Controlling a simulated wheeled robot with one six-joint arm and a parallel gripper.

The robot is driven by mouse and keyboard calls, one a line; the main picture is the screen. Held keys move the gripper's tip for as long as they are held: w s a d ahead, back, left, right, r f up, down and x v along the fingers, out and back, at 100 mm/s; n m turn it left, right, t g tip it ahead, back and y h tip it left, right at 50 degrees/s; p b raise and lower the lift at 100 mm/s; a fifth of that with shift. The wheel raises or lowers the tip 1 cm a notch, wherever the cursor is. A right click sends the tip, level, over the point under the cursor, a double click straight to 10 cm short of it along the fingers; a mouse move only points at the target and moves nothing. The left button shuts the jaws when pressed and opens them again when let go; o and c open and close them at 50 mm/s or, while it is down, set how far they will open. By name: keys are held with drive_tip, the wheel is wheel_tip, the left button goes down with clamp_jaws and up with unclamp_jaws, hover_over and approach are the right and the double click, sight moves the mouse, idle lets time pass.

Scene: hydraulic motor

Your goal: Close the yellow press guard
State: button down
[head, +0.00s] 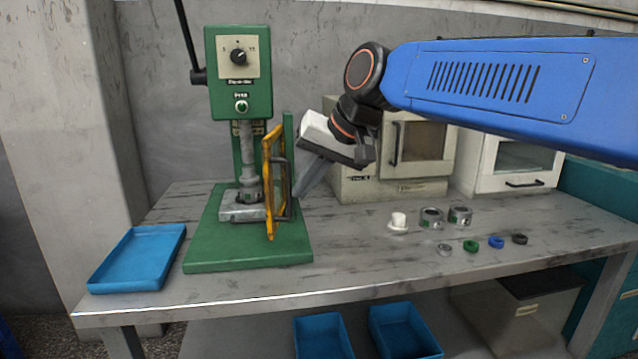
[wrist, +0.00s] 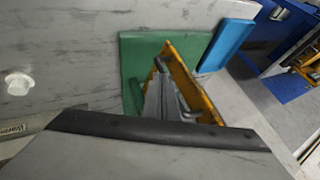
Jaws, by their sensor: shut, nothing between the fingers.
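The yellow press guard (head: 268,185) is a framed panel hinged on the green press (head: 240,85). It stands edge-on at the right side of the press, swung away from the front, with a dark handle (head: 287,190) on its right face. In the wrist view the guard's yellow frame (wrist: 185,75) shows beside my fingers. My gripper (head: 300,192) is shut and empty, just right of the guard and pointing down-left towards it. In the wrist view my gripper (wrist: 158,70) is close to the guard; I cannot tell whether it touches.
A blue tray (head: 140,258) lies left of the press. A white part (head: 398,222), metal rings (head: 431,217) and small coloured rings (head: 471,246) lie right on the bench. A beige oven (head: 420,150) and a white cabinet (head: 512,165) stand behind. The bench front (head: 370,265) is clear.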

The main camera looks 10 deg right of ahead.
sight(267, 194)
drive_tip(key=a+m, duration=0.1)
drive_tip(key=a, duration=0.2)
drive_tip(key=a+m+t+h, duration=0.1)
drive_tip(key=a+m, duration=0.1)
drive_tip(key=a, duration=0.1)
drive_tip(key=shift+a+h, duration=0.3)
drive_tip(key=w+a+m+h, duration=0.6)
drive_tip(key=w+a+m, duration=0.5)
drive_tip(key=w+a, duration=0.3)
drive_tip(key=shift+a+r+h, duration=0.15)
drive_tip(key=shift+a+h, duration=0.25)
drive_tip(key=shift+a, duration=0.5)
